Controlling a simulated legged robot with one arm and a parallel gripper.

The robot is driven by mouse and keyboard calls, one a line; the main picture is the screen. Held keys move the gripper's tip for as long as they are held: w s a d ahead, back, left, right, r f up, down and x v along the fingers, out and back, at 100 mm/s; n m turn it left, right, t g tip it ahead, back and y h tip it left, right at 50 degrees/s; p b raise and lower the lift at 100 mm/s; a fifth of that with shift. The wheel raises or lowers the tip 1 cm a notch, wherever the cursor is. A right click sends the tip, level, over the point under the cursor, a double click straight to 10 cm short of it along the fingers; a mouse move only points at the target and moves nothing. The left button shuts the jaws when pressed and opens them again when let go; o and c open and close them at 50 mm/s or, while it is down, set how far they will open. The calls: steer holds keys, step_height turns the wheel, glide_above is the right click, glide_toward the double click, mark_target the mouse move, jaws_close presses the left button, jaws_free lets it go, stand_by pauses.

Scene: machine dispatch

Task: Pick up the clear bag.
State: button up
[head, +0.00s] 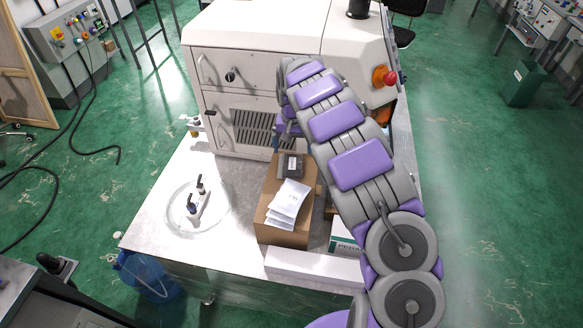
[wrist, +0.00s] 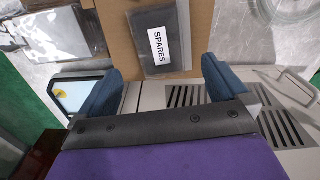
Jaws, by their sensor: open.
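A flat dark grey plastic bag (wrist: 152,22) with a white SPARES label lies on a cardboard box in the wrist view. It also shows in the head view (head: 290,165), on the box's far part. Another flat, greyish, see-through-looking packet (wrist: 40,20) lies at the upper left of the wrist view. I cannot tell for sure which is the clear bag. My gripper (wrist: 160,78) is open and empty, its blue fingertips spread on either side of the SPARES bag's near edge. In the head view it is mostly hidden behind my arm.
The cardboard box (head: 285,234) stands on a metal table with white papers (head: 288,200) on top. A large white machine (head: 250,40) is close behind it. A clear round coil (head: 170,206) lies left. A white and green carton (head: 343,240) stands right, partly hidden by my arm.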

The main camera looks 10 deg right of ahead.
mark_target(292, 162)
step_height(292, 162, down, 2)
steer(key=shift+d+f, duration=0.1)
steer(key=shift+d, duration=0.05)
steer(key=f, duration=0.1)
steer(key=f+b, duration=0.1)
steer(key=f, duration=0.2)
steer(key=shift+w+a+f, duration=0.15)
steer(key=shift+a+f, duration=0.1)
steer(key=shift+f, duration=0.05)
steer(key=shift+r, duration=0.1)
steer(key=c, duration=1.2)
steer(key=shift+o, duration=0.2)
